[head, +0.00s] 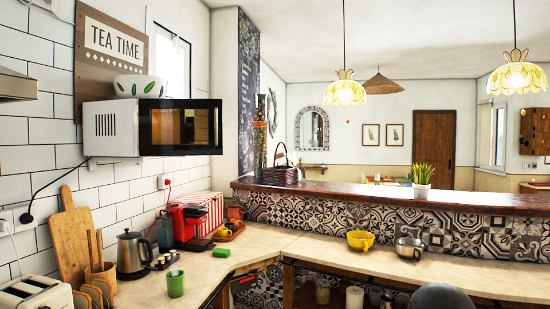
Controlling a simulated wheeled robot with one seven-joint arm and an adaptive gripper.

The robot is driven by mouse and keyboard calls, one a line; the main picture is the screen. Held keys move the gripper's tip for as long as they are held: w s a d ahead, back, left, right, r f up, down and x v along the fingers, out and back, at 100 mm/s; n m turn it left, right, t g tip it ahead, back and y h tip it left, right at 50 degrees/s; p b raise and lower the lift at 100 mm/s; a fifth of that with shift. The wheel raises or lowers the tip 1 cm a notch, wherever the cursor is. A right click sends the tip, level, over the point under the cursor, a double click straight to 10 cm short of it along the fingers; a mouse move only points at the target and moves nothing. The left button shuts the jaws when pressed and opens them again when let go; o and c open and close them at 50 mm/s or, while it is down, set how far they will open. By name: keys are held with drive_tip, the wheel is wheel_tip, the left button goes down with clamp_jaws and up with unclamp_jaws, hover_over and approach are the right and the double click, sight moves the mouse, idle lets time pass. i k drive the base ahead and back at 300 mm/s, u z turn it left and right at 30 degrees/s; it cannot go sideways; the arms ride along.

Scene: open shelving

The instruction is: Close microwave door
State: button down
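The microwave (110,128) is a white box with side vents, mounted high on the tiled wall at the left of the head view. Its dark door (203,128) has a tinted window and stretches out to the right from the body's near front edge. The door appears to stand open, swung well away from the body, with its outer face toward me. The microwave's front opening is mostly hidden behind the door. My gripper is not in view.
A white bowl (138,86) sits on top of the microwave. Below are a kettle (132,255), red coffee machine (184,226), green cup (175,283), cutting board (72,240) and toaster (35,293) on the counter (290,246). The air right of the door looks clear.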

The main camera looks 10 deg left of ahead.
sight(167, 126)
drive_tip(key=u, duration=0.85)
drive_tip(key=i, duration=1.55)
drive_tip(key=z, duration=0.5)
